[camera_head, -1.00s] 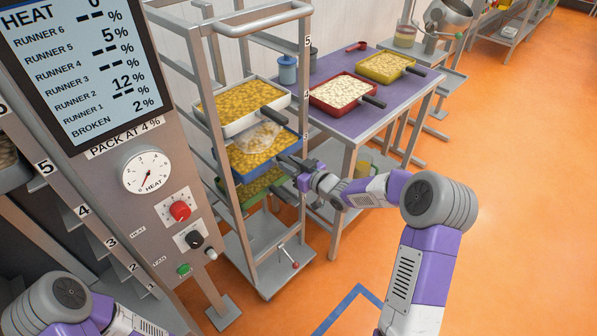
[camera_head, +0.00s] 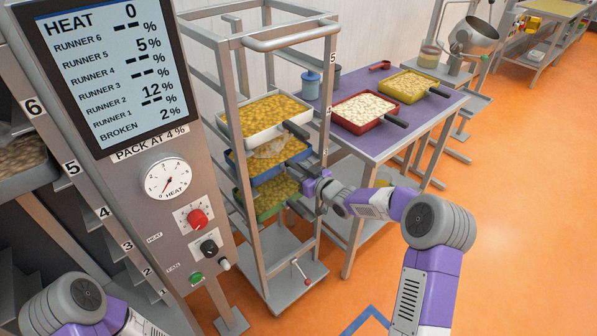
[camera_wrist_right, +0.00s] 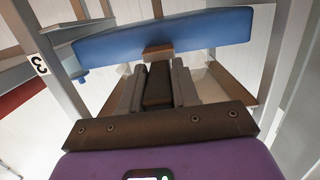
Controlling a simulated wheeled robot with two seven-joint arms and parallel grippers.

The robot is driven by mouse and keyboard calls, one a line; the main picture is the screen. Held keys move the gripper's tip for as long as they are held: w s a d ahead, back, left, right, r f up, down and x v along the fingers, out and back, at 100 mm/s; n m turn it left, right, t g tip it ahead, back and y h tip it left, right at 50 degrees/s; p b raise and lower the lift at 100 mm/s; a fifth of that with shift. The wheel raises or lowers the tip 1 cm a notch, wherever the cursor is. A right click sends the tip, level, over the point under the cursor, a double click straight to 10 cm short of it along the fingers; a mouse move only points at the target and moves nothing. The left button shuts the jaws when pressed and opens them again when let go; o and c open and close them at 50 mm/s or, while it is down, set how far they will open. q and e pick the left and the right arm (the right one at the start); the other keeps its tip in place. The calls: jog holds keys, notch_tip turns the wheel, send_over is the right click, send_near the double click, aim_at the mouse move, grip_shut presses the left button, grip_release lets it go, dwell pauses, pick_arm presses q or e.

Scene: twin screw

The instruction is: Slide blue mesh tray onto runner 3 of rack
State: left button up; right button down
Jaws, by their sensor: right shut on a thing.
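The blue mesh tray (camera_head: 286,174), heaped with yellow pieces and a pale translucent patch, is within the rack (camera_head: 243,220), between a white tray (camera_head: 281,131) above and a green tray (camera_head: 283,207) below. My right gripper (camera_head: 312,186) is at the rack's front, shut on the blue tray's dark handle. In the right wrist view, the fingers (camera_wrist_right: 158,87) close around the handle (camera_wrist_right: 158,84), with the tray's blue wall (camera_wrist_right: 165,36) beyond. A 3 label is on the post beside it. I cannot tell whether the tray rests on its runner. My left gripper is out of view.
A purple-topped table (camera_head: 352,139) right of the rack holds a red tray (camera_head: 383,121) and a yellow tray (camera_head: 420,98). The heat panel (camera_head: 168,222) stands close on the left. Orange floor at right is open.

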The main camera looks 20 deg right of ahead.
jog(key=shift+f+b, duration=0.7)
dwell(1.0)
jog(key=c, duration=0.8)
grip_release()
jog(key=shift+o, duration=0.2)
jog(key=shift+s+f, duration=0.1)
jog(key=shift+f, duration=0.2)
jog(key=p+v, duration=0.1)
jog(key=v, duration=0.6)
jog(key=shift+s+r+p, duration=0.2)
jog(key=shift+r+p, duration=0.05)
jog(key=shift+p, duration=0.05)
jog(key=shift+d+f, duration=0.1)
